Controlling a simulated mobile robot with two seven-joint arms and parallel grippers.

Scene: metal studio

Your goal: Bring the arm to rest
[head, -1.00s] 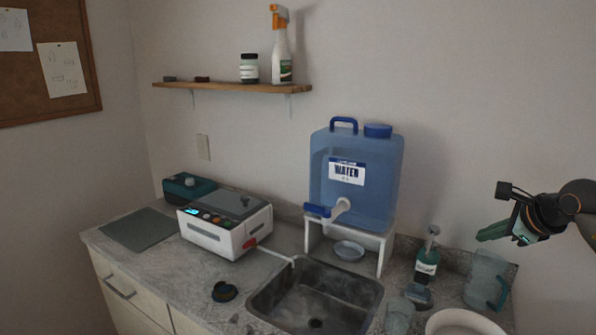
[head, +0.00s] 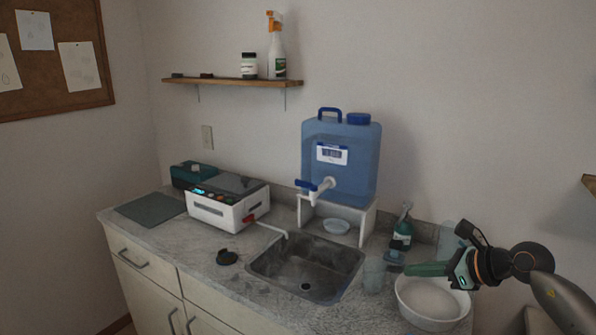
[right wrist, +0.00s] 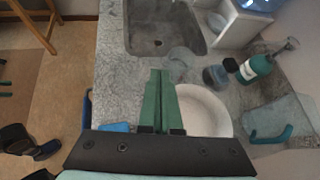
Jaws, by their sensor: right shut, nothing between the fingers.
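My right gripper (head: 410,269) comes in from the right in the head view, above the white bowl (head: 432,306) at the right end of the counter. Its green fingers are shut with nothing between them, and they point left. In the right wrist view the closed fingers (right wrist: 156,88) show over the counter, with the white bowl (right wrist: 200,112) behind and below them. My left gripper is not in view.
The sink (head: 306,268) lies left of the gripper. A blue water container (head: 342,165) stands on a white stand behind it. A green soap bottle (head: 403,232) and a clear cup (head: 374,275) stand close to the fingers. A wall shelf (head: 235,82) is well clear.

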